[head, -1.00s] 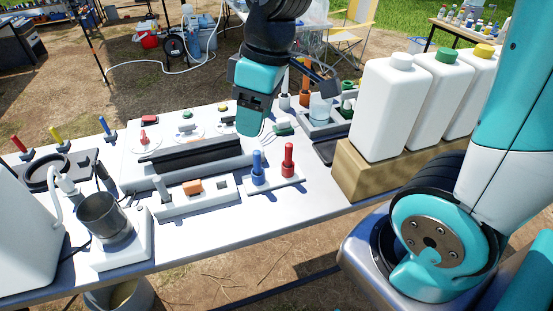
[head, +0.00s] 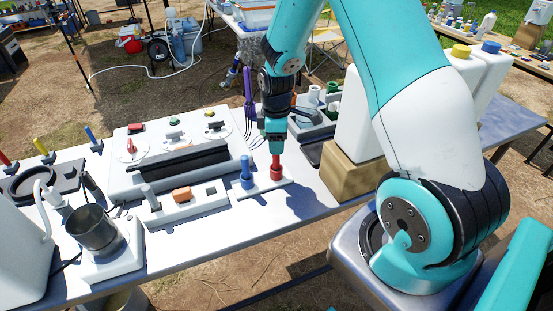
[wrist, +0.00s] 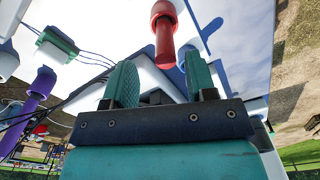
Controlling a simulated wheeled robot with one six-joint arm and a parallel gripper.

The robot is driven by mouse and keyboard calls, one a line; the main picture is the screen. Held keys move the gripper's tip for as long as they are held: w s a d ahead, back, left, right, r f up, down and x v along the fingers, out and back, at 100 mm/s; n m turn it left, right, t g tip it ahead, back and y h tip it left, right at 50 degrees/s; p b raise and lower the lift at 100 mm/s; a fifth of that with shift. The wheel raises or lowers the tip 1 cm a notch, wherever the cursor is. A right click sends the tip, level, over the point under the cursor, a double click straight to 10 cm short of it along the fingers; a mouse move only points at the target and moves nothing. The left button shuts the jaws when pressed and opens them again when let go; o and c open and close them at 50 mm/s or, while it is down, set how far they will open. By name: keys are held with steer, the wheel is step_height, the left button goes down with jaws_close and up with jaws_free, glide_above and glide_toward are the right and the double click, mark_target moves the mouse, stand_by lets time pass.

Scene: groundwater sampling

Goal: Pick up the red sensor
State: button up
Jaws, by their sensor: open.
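The red sensor (head: 276,172) stands upright at the right end of a small white holder (head: 262,190), beside the blue sensor (head: 246,176). My gripper (head: 275,147) points down directly over the red sensor, close to its top. In the wrist view, the gripper (wrist: 162,82) is open, with two teal fingers and nothing between them. The red sensor (wrist: 165,35) shows just beyond the fingertips, near the middle of the gap. I cannot tell whether the fingers overlap its tip.
A panel with knobs (head: 174,137) stands behind. A cardboard-coloured box (head: 350,172) bearing white jugs stands at the right. A purple probe (head: 249,90) stands behind the gripper.

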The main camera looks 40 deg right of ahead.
mark_target(276, 158)
steer(key=shift+s+a+f+p, duration=0.1)
steer(key=shift+f+p, duration=0.5)
steer(key=shift+f, duration=0.9)
steer(key=shift+s+a+f+p, duration=0.1)
steer(key=shift+f+p, duration=0.45)
steer(key=shift+f, duration=0.95)
jaws_close()
